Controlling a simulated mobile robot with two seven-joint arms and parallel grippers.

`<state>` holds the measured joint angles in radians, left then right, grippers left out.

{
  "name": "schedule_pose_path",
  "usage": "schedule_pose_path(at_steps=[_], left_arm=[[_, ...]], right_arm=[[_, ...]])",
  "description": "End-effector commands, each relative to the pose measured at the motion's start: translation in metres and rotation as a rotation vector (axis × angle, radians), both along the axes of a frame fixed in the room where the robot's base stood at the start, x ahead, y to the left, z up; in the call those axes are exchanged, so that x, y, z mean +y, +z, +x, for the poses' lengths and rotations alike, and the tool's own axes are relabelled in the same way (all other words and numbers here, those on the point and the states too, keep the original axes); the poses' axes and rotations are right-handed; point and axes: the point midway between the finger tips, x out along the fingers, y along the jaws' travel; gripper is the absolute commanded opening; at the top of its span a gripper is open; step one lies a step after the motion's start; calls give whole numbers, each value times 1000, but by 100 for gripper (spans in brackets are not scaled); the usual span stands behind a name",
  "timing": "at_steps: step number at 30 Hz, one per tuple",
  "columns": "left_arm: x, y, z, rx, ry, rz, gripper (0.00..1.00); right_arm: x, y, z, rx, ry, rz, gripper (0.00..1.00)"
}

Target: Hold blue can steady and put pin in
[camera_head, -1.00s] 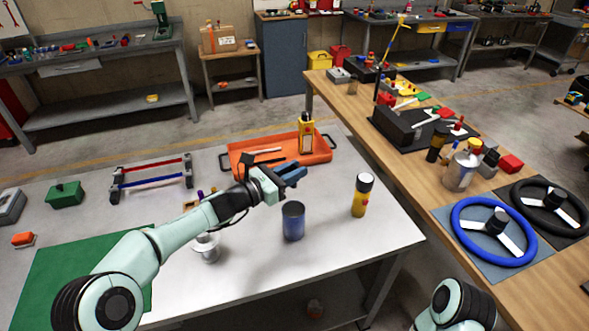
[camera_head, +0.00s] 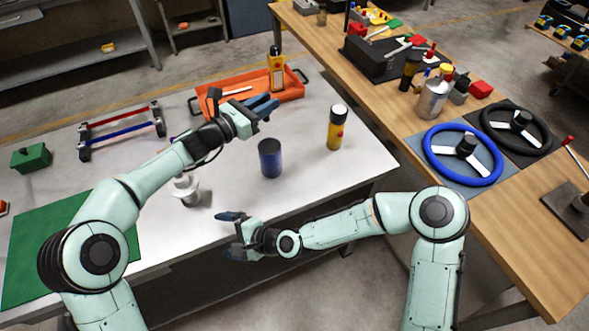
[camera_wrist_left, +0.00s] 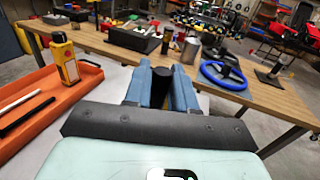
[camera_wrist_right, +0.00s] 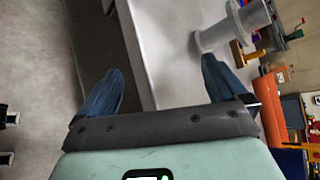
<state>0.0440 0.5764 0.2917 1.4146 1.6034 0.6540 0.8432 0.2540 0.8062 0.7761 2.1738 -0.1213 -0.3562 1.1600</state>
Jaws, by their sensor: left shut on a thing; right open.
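The blue can (camera_head: 270,158) stands upright on the white table, with a dark top. My left gripper (camera_head: 262,106) is above and behind it in the head view, apart from it. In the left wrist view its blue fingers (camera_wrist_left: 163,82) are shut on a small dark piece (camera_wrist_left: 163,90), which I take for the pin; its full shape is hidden. My right gripper (camera_head: 226,236) is open and empty at the table's front edge, below and left of the can in the head view. In the right wrist view its fingers (camera_wrist_right: 162,68) are wide apart.
A white stepped part (camera_head: 187,190) stands left of the can and near the right gripper. A yellow can (camera_head: 336,130) stands to its right. Behind is an orange tray (camera_head: 292,93) with a yellow bottle (camera_head: 276,72). The table around the blue can is clear.

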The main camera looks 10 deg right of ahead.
Motion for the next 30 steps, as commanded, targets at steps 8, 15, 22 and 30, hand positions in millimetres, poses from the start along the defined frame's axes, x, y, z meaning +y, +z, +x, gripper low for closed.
schedule_pose_path(at_steps=[8,15,22,30], left_arm=[[0,0,0,-1,-1,-1,0],[0,0,0,-1,-1,-1,0],[0,0,0,-1,-1,-1,0],[0,0,0,-1,-1,-1,0]], right_arm=[[-44,91,77,297,-376,366,98],[-134,83,123,524,-692,545,98],[-184,70,137,619,-847,622,98],[-175,60,156,633,-862,634,98]])
